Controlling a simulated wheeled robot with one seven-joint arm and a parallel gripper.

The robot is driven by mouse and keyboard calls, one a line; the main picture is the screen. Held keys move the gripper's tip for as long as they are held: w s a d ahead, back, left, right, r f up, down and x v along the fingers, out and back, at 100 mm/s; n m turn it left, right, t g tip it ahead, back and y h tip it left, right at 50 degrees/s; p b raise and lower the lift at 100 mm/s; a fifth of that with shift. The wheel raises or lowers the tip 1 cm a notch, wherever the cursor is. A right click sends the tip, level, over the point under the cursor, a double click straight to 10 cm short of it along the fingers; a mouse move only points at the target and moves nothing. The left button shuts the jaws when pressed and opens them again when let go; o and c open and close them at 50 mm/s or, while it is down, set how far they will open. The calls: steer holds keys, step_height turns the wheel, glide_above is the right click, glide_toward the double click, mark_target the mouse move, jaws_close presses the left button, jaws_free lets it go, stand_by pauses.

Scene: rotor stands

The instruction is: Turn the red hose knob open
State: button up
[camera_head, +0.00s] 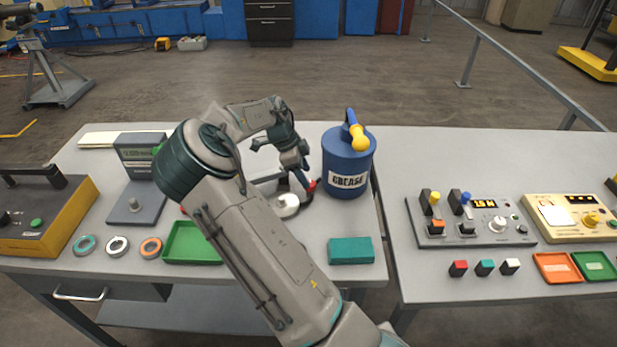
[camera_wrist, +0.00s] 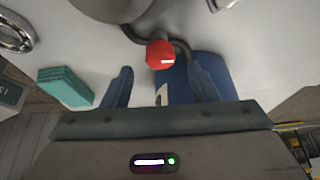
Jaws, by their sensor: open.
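The red hose knob (camera_head: 312,186) sits on the left table, just left of the blue grease can, and is small and partly hidden in the head view. In the wrist view the red knob (camera_wrist: 160,56) has a white mark on its face and dark hose beside it. My gripper (camera_head: 298,181) points down at the knob from above. In the wrist view my gripper (camera_wrist: 158,72) is open, with the knob just beyond the gap between its fingertips. No contact with the knob is visible. A round white part (camera_head: 287,205) lies left of the knob.
The blue grease can (camera_head: 347,160) stands close right of my gripper. A teal block (camera_head: 351,250) and a green tray (camera_head: 190,243) lie on the left table. The right table holds control panels (camera_head: 470,221).

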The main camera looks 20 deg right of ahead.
steer(key=shift+x, duration=1.7)
steer(key=c, duration=1)
